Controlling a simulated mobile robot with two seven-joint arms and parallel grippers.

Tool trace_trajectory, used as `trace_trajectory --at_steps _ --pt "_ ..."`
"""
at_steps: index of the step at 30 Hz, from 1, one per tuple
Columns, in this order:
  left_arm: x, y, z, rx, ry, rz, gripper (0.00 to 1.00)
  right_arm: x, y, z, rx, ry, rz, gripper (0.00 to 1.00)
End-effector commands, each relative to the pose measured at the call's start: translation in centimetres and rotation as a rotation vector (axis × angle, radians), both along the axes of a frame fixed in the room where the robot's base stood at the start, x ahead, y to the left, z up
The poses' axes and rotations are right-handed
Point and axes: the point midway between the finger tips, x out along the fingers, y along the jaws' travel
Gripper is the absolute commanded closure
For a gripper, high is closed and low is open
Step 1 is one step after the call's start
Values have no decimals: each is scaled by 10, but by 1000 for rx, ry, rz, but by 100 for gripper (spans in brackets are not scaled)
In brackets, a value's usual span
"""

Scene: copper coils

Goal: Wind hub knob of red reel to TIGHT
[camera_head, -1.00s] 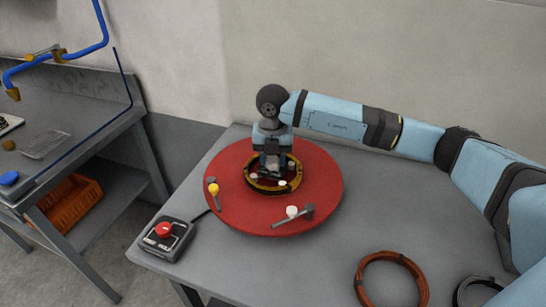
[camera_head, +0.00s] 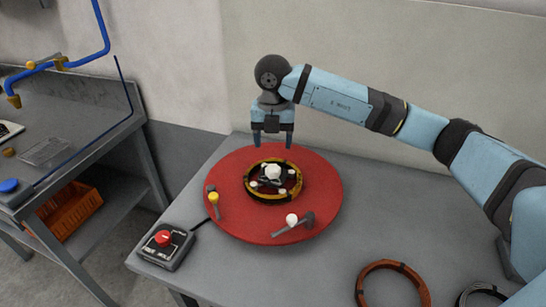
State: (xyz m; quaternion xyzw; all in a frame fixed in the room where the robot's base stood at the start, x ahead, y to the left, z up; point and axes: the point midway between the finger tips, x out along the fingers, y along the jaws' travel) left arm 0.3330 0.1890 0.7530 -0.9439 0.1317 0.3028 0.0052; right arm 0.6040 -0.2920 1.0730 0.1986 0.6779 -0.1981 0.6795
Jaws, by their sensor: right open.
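The red reel (camera_head: 257,222) lies flat on the grey table. At its middle is a black and yellow ring (camera_head: 251,189) with the hub knob (camera_head: 273,172), which has a white top, and small white pieces around it. My right gripper (camera_head: 272,142) is open and empty, pointing down above and just behind the hub, apart from the knob. No label reading TIGHT can be made out. My left gripper is not in view.
A control box (camera_head: 176,254) with a red button stands at the table's left corner. Levers with a yellow knob (camera_head: 213,198) and a white knob (camera_head: 292,220) sit on the reel. A copper coil (camera_head: 364,276) and a dark coil (camera_head: 466,292) lie at front right. A workbench stands left.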

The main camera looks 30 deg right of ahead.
Motion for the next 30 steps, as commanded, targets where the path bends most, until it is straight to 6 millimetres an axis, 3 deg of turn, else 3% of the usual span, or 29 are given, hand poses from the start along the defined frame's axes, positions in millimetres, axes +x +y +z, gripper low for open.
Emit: trace_trajectory --at_steps 3,9,30 --pt "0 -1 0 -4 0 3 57 1 0 25 1 -3 0 35" --pt "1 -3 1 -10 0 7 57 0 0 49 0 0 -1 35" --pt "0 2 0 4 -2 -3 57 0 0 54 0 1 0 35"
